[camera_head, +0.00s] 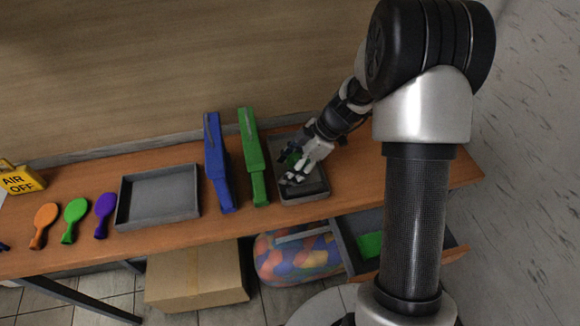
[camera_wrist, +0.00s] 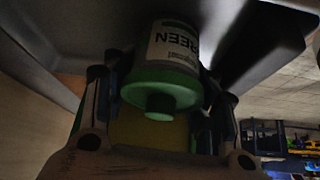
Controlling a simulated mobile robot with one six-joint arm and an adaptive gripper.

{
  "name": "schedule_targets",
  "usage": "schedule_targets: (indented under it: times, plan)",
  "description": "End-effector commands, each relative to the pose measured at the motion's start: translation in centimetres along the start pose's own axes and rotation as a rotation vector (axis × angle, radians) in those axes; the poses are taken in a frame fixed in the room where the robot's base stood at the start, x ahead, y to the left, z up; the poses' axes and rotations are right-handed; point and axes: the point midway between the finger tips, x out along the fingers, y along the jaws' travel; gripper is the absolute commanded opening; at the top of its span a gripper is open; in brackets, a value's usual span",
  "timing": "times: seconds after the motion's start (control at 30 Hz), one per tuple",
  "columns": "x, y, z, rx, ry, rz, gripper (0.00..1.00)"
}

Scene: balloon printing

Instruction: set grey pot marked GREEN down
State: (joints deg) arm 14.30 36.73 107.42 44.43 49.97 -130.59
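The grey pot marked GREEN (camera_wrist: 172,62) shows in the wrist view, with a green lid and a white label reading "GREEN". My gripper (camera_wrist: 165,78) has one finger on each side of it and looks shut on it. In the head view my gripper (camera_head: 297,168) is over the grey tray (camera_head: 305,197) at the table's right part. A bit of green (camera_head: 293,158) shows between the fingers there; the rest of the pot is mostly hidden. I cannot tell whether the pot touches the tray floor.
An open drawer (camera_head: 345,245) sits below the table, beside a bag of colourful balls (camera_head: 290,262).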

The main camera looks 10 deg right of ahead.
Motion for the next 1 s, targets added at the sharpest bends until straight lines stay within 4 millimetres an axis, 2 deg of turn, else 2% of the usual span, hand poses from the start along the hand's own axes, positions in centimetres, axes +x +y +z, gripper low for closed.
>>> schedule_targets:
  times: [0.1, 0.4, 0.53, 1.0]
  plan:
    - [-0.1, 0.0, 0.0, 0.0, 0.0, 0.0, 0.6]
    - [-0.1, 0.0, -0.1, 0.0, 0.0, 0.0, 0.6]
    - [-0.7, 0.1, -0.3, 0.0, 0.0, 0.002, 0.6]
    - [-10.2, 0.1, -0.2, 0.001, -0.001, 0.003, 0.6]
